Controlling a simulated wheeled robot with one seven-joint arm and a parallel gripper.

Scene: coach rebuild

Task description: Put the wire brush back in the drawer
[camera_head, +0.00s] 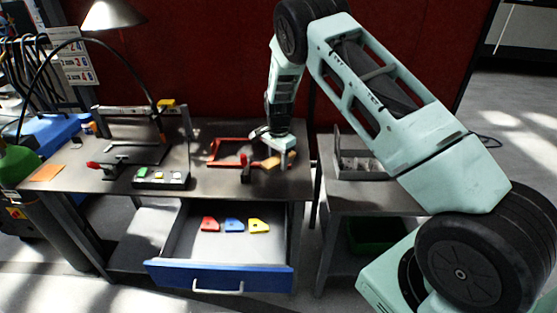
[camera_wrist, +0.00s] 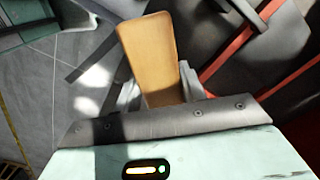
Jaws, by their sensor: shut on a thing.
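My gripper (camera_head: 281,158) is over the right end of the workbench, shut on the wire brush. The brush's wooden handle (camera_wrist: 148,48) sticks out from between the fingers (camera_wrist: 158,86) in the wrist view. In the head view, a small tan part of the brush (camera_head: 270,163) shows beside the fingers. Its bristles are hidden. The drawer (camera_head: 165,272) below the bench is pulled open and has a blue front. A red, a blue and a yellow piece lie in it towards the back, with bare floor in front of them.
A red frame (camera_head: 213,152) and a red clamp (camera_head: 246,170) are on the bench close to my gripper. A small tray (camera_head: 160,180), a lamp (camera_head: 112,15) and an orange sheet (camera_head: 47,172) are further left. A grey bin (camera_head: 358,168) stands on the side table at right.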

